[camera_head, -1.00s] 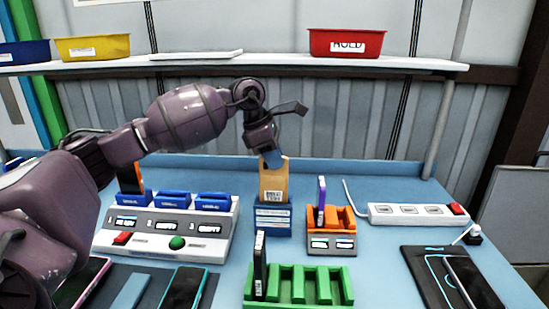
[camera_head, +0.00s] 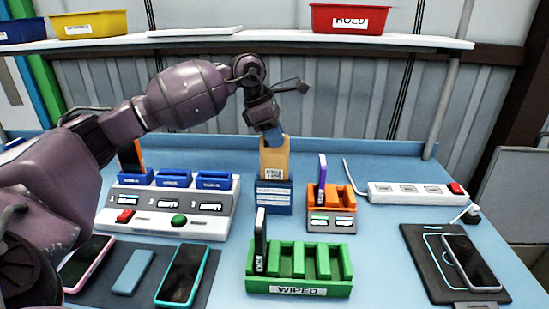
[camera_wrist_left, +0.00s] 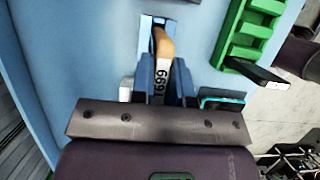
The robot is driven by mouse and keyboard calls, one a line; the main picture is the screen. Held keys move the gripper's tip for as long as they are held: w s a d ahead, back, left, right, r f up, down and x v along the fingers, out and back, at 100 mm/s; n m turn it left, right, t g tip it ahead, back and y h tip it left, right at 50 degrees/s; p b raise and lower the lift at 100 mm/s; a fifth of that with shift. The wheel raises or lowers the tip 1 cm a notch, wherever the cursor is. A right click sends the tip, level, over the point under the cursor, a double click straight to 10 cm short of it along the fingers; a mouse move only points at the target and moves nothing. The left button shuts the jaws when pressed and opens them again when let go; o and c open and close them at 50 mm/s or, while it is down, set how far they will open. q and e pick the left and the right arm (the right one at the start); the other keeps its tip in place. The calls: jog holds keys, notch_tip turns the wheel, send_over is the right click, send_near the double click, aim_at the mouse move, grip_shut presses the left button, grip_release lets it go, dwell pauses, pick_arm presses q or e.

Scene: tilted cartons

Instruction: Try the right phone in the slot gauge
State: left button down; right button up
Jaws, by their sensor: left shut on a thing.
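My left gripper (camera_head: 272,136) is shut on a tan phone (camera_head: 275,160) with a white label, gripping its upper end. The phone stands roughly upright at the blue slot gauge (camera_head: 273,197); its lower end is hidden by the gauge's front, so I cannot tell how deep it sits. My right gripper is not in view.
A white station with blue slots (camera_head: 170,205) stands left, an orange rack (camera_head: 332,200) right, a green rack (camera_head: 300,272) in front. Phones lie on a dark mat (camera_head: 138,250) front left and a black pad (camera_head: 425,255) right. A power strip (camera_head: 415,192) lies at the back right.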

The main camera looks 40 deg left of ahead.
pick_arm(q)
jog(key=shift+r+p, duration=1)
jog(key=shift+r, duration=2)
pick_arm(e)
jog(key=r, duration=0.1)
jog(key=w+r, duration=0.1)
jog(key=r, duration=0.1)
